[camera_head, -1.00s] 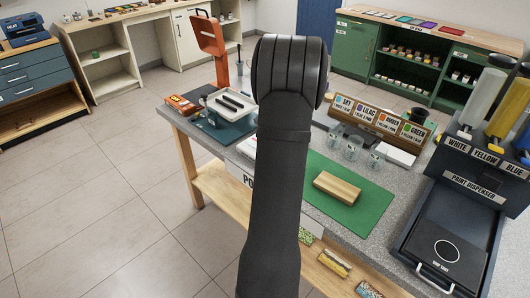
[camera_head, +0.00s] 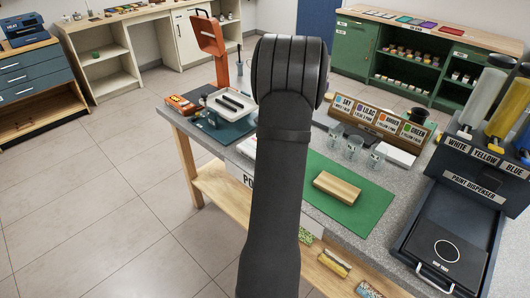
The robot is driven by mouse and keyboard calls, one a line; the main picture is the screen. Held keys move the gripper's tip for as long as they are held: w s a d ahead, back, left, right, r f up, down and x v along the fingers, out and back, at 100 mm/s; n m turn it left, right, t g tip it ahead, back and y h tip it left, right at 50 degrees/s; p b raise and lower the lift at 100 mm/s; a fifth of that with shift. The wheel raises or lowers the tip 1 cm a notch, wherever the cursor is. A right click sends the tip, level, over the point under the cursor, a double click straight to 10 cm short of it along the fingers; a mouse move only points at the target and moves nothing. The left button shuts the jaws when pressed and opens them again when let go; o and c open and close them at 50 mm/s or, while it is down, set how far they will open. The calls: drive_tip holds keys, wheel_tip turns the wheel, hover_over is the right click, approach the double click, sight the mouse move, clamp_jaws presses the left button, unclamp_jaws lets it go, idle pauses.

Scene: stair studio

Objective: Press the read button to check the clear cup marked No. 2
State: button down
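Three clear cups stand in a slanting row on the grey workbench: one at the left (camera_head: 335,135), one in the middle (camera_head: 353,148) and one at the right (camera_head: 375,159). They have small marks, too small to read, so I cannot tell which is No. 2. I cannot make out a read button. An orange upright device (camera_head: 209,38) stands at the bench's far left corner. My black arm rises through the middle of the view and hides part of the bench. My gripper does not show.
A wooden block (camera_head: 337,188) lies on a green mat (camera_head: 360,214). A paint dispenser (camera_head: 470,190) fills the right. A white tray (camera_head: 213,101) with dark bars is at the left.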

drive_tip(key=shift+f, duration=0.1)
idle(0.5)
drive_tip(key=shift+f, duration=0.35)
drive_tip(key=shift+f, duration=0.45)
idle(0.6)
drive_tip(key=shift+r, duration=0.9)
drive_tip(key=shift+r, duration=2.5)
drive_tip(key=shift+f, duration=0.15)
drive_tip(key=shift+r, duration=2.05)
